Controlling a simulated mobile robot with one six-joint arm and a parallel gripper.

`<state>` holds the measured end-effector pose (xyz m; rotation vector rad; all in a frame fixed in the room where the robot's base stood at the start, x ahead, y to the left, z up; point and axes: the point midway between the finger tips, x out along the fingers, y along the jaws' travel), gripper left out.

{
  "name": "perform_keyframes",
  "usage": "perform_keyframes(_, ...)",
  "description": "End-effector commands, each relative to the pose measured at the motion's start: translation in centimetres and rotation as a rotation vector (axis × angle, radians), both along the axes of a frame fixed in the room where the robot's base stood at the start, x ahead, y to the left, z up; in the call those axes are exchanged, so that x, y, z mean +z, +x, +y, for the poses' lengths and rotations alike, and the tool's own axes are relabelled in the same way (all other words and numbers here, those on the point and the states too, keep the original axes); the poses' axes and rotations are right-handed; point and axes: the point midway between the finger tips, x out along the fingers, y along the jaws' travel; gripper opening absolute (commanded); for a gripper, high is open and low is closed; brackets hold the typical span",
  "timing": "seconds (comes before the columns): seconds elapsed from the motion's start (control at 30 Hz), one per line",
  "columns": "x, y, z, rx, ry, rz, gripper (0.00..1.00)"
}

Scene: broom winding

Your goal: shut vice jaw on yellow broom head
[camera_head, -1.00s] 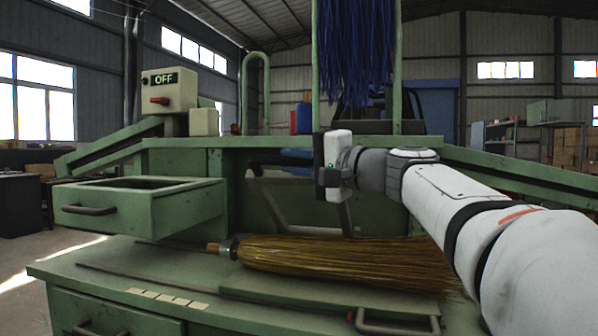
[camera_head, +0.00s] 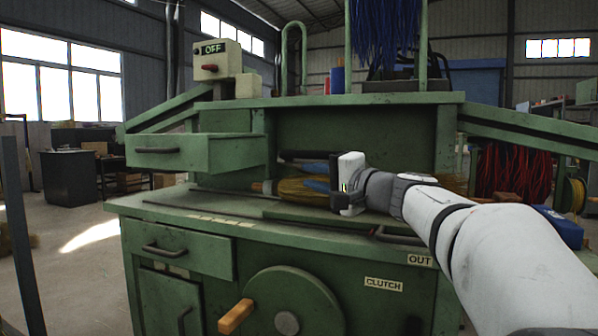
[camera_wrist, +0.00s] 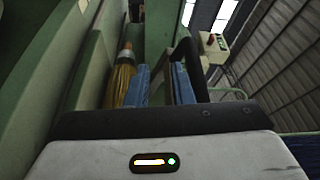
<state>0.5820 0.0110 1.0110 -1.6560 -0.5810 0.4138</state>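The yellow broom head (camera_head: 292,190) lies on its side on the green bench, its ferrule end to the left. My gripper hides part of it. It also shows in the wrist view (camera_wrist: 122,84), left of my fingers. A low green plate with a bar handle (camera_head: 400,237), which looks like the vice jaw (camera_head: 320,217), lies in front of the broom head. I cannot tell whether they touch. My gripper (camera_head: 318,178) points left over the broom head. Its blue-padded fingers (camera_wrist: 163,85) stand apart with nothing seen between them. The gripper is clear of the jaw handle.
An open green drawer (camera_head: 205,151) juts out at the left. An OFF switch box (camera_head: 215,60) stands above it. Blue bristles (camera_head: 385,35) hang over the upper shelf. A crank wheel (camera_head: 290,308) with a wooden grip is on the bench front, near a CLUTCH label (camera_head: 384,284).

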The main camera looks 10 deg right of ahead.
Motion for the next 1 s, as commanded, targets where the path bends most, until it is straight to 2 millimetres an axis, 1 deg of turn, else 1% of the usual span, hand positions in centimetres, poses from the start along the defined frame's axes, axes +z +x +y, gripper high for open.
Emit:
perform_keyframes(0.03,0.0,0.0,-0.2,-0.003,0.001,0.0,0.25)
perform_keyframes(0.2,0.1,0.0,-0.4,-0.006,0.001,-0.001,0.38)
perform_keyframes(0.47,0.1,-0.1,-0.6,-0.006,0.002,-0.001,0.38)
perform_keyframes(1.0,-0.7,-2.8,-2.8,-0.008,0.001,-0.001,0.38)
